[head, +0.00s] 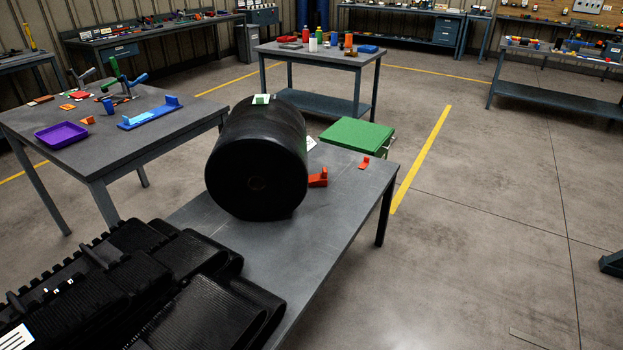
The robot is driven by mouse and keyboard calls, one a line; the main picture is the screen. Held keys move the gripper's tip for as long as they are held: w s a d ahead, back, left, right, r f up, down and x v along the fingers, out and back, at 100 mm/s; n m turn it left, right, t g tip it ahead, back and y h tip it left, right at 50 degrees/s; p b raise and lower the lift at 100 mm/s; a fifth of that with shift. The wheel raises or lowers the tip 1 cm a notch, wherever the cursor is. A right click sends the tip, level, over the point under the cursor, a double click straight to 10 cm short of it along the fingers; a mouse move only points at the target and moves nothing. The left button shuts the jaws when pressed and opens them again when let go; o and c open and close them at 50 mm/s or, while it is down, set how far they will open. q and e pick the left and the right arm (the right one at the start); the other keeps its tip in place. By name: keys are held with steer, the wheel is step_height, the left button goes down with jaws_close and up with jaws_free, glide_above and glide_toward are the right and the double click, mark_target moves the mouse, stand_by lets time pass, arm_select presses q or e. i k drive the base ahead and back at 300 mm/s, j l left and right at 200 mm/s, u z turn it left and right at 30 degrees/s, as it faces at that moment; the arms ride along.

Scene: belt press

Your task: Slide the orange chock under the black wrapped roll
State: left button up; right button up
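The black wrapped roll (257,160) lies on its side on the grey table in front, one round end facing me. A small green and white label sits on its top. An orange-red chock-like piece (318,178) with a raised end stands on the table at the roll's right side; I cannot tell whether it touches the roll. A smaller orange-red piece (364,161) lies farther right, near the table's back right edge. I cannot tell for certain which is the task's chock. The contact under the roll is hidden. Neither of my grippers is in view.
Black ribbed belt-like pieces (130,285) are piled at the lower left. The front table (300,235) is clear before the roll. A green-topped stand (356,137) is behind it. The left table (150,150) holds a purple tray (61,135) and a blue bracket (150,113).

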mark_target(321, 180)
steer(key=i+l+u, duration=0.1)
steer(key=u, duration=0.9)
steer(key=i+l+u, duration=0.1)
steer(key=l+u, duration=0.3)
steer(key=l, duration=0.2)
steer(key=l+u, duration=0.4)
steer(key=l, duration=0.2)
steer(key=k+l+u, duration=0.1)
steer(key=l+u, duration=0.35)
steer(key=l, duration=0.2)
